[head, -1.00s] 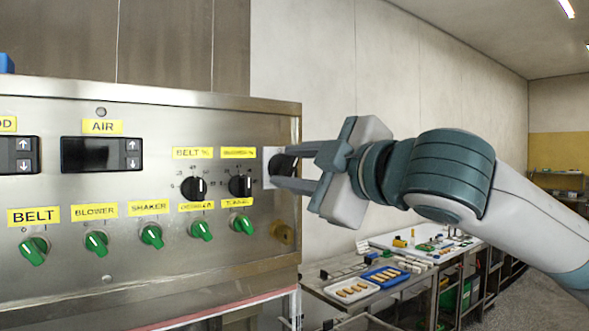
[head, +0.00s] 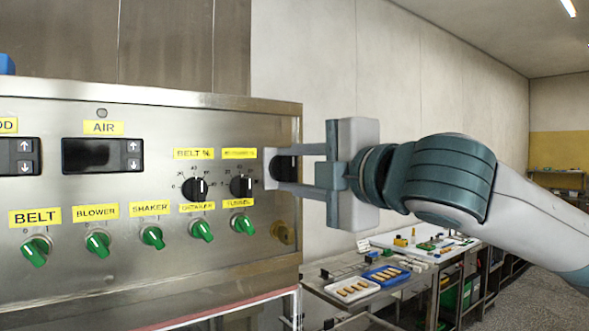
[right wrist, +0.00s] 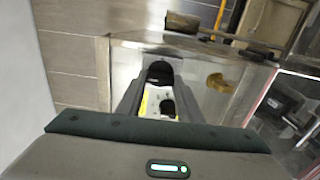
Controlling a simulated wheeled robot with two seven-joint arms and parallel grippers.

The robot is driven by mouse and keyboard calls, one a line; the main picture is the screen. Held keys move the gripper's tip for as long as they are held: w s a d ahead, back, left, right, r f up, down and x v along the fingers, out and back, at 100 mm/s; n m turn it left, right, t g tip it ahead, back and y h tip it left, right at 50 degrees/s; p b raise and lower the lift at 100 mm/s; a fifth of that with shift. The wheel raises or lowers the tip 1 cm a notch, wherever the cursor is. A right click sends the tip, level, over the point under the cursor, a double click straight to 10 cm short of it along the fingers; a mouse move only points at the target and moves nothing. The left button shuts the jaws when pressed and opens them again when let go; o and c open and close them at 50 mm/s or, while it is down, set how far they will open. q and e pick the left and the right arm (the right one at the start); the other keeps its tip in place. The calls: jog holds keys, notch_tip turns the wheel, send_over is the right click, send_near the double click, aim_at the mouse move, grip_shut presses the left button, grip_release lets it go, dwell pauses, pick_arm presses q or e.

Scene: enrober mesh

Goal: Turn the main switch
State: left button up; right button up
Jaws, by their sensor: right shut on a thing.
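The main switch (head: 285,170) is a black knob at the right end of the steel control panel, on a pale plate. My right gripper (head: 277,168) reaches in from the right, with one finger above the knob and one below, and is shut on it. In the right wrist view the dark knob (right wrist: 160,71) shows between the tips of both fingers. The fingers partly cover the switch and its plate, so its exact angle is hard to read. My left gripper is not in view.
The panel (head: 140,250) carries green knobs (head: 97,244), two black dials (head: 194,188) and a display (head: 88,155). A yellowish knob (head: 284,232) sits just below the switch. A table with a blue tray (head: 386,275) stands behind, to the right.

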jog(key=o, duration=1.1)
jog(key=shift+b+v, duration=0.45)
jog(key=shift+v, duration=0.3)
pick_arm(q)
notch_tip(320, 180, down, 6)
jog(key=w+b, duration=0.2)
jog(key=b, duration=0.3)
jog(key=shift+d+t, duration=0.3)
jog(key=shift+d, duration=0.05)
pick_arm(e)
jog(key=v, duration=1.5)
jog(key=shift+s+d, duration=0.25)
jog(key=shift+s, duration=0.05)
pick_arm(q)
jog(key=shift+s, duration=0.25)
